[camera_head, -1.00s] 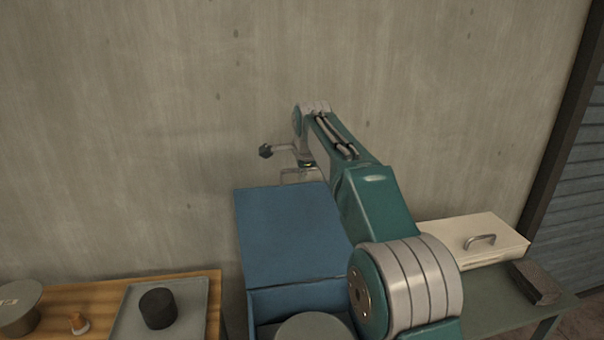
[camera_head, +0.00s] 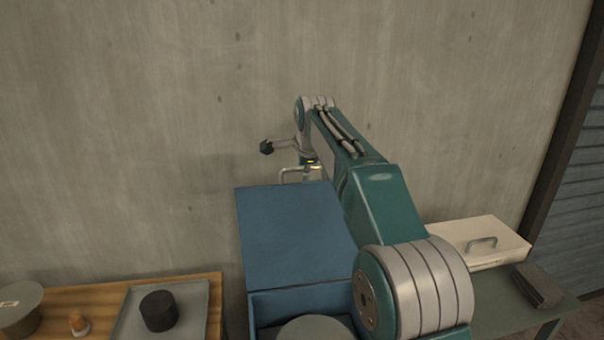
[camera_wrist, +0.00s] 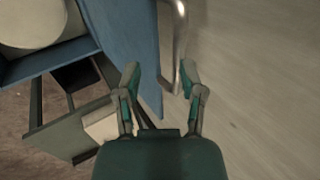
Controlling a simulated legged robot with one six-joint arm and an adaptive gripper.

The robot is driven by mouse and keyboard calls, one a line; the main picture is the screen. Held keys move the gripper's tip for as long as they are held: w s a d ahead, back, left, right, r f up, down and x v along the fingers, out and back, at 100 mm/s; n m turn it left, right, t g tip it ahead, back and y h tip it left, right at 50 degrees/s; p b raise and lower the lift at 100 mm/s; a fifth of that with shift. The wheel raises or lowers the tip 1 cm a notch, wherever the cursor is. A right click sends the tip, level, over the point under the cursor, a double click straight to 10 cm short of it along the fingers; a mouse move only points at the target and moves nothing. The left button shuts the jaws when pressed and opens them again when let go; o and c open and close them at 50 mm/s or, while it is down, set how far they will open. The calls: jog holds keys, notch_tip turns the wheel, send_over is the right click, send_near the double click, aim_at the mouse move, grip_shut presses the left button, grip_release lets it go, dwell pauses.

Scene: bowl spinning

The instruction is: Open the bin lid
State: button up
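The blue bin lid (camera_head: 293,232) slopes up toward the wall, with a bent metal handle (camera_head: 296,172) at its far edge. Part of the blue bin (camera_head: 305,299) shows below the lid. The lid edge (camera_wrist: 142,50) and the handle (camera_wrist: 180,40) lie ahead of the fingertips; the handle's end appears close to the right finger. I cannot tell whether they touch.
A grey cylinder (camera_head: 315,328) stands at the bin's near opening. On the left, a wooden table (camera_head: 100,300) bears a grey tray (camera_head: 188,299) with a dark cylinder (camera_head: 159,311). On the right, a bench (camera_head: 500,318) holds a cream box (camera_head: 462,243). A concrete wall (camera_head: 150,130) stands close behind.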

jog(key=v, duration=0.9)
jog(key=shift+s+r, duration=0.2)
jog(key=shift+r, duration=0.1)
jog(key=s+d+f+n+h, duration=0.1)
jog(key=s+d+n, duration=0.3)
jog(key=s+d, duration=0.4)
jog(key=s+d+f+n, duration=0.2)
jog(key=s+d+n, duration=0.25)
jog(key=s, duration=0.55)
jog(key=s+d+f+n, duration=0.3)
jog(key=s+f, duration=0.4)
jog(key=s, duration=0.3)
jog(key=s+d+f+n, duration=0.3)
jog(key=s+d+f, duration=0.1)
jog(key=s+f, duration=0.4)
jog(key=shift+s+d+f+g+h, duration=0.25)
jog(key=shift+s+g+h, duration=0.15)
jog(key=shift+s, duration=0.6)
jog(key=shift+a+r+n, duration=0.1)
jog(key=shift+n, duration=0.15)
